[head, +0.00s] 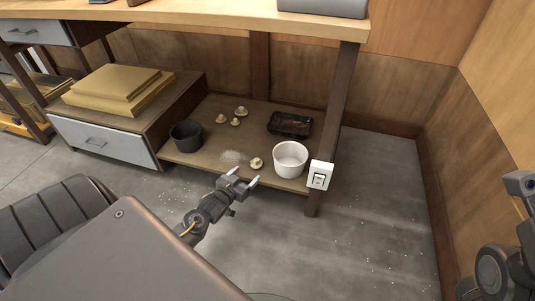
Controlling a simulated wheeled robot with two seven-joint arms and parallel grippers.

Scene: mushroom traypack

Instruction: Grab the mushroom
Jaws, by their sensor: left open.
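Several small pale mushrooms lie on the low wooden shelf. One mushroom (256,163) is near the shelf's front edge, left of the white bowl. Three more form a group farther back, with one mushroom (242,111) at the rear. My left gripper (243,178) is open and empty, just in front of the shelf's edge and close to the front mushroom. In the picture its fingertips sit just below that mushroom, apart from it. Of my right arm only part shows at the right edge; its gripper is out of view.
A white bowl (290,160), a dark pot (187,136) and a black tray (290,124) stand on the low shelf (213,163). A table leg (333,125) with a white switch (320,175) is at the right. A tabletop (200,12) overhangs the shelf.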

